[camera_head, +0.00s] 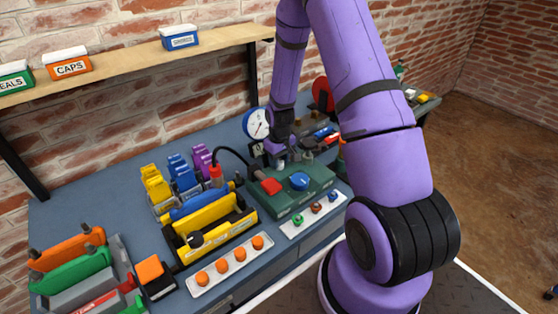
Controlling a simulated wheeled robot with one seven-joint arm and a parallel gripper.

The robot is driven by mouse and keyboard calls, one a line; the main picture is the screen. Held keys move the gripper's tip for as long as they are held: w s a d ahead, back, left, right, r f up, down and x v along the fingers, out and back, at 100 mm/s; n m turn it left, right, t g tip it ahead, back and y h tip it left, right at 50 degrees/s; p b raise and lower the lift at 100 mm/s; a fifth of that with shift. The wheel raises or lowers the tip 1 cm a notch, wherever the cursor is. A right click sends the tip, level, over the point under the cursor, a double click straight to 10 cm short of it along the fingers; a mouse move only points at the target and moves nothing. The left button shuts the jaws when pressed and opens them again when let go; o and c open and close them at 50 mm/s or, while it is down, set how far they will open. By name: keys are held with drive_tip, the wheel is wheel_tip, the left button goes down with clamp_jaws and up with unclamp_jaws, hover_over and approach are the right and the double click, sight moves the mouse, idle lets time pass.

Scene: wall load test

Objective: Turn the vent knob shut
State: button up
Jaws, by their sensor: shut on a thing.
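A green block (291,198) with fittings on top sits on the bench in the middle of the head view. A white dial gauge (257,123) with a blue rim stands just behind.
A black hose (232,151) loops left of the block. Yellow and blue holders (207,222) stand left, orange and green ones (73,262) farther left. White strips with orange caps (231,263) and small coloured caps (316,208) lie in front. A shelf (130,61) with labelled bins hangs above.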

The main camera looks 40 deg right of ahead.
drive_tip(key=m, duration=0.8)
drive_tip(key=shift+m, duration=0.4)
drive_tip(key=m, duration=0.3)
drive_tip(key=shift+m, duration=2.2)
drive_tip(key=o, duration=0.9)
wheel_tip(320, 180, up, 11)
drive_tip(key=shift+s+f, duration=0.1)
